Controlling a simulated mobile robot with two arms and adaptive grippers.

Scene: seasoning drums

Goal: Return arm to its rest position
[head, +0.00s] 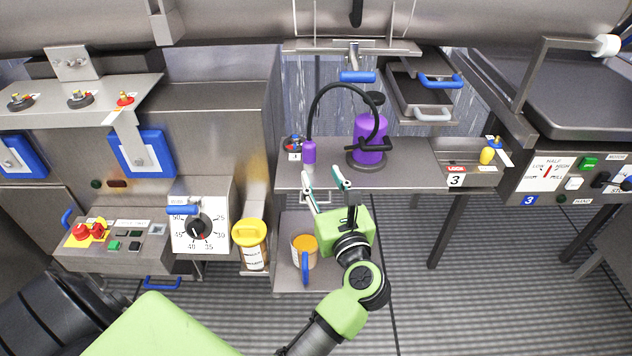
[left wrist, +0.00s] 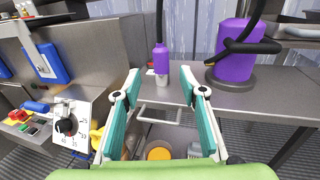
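My left gripper (head: 323,178) is open and empty in the head view, in front of the metal shelf that carries a purple pump bottle. In the left wrist view its two teal-padded fingers (left wrist: 159,74) stand wide apart with nothing between the pads. The purple nozzle (head: 309,153) of the pump hangs from a black hose just beyond the fingertips; it also shows in the left wrist view (left wrist: 161,60). The purple pump bottle (head: 369,138) stands upright on the shelf. I cannot see my right gripper.
A metal shelf (head: 415,176) lies just ahead of the gripper. An orange-lidded container (head: 305,250) with a blue handle stands on a lower ledge beside my arm. A yellow-lidded container (head: 250,245) stands left, near a dial panel (head: 200,226).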

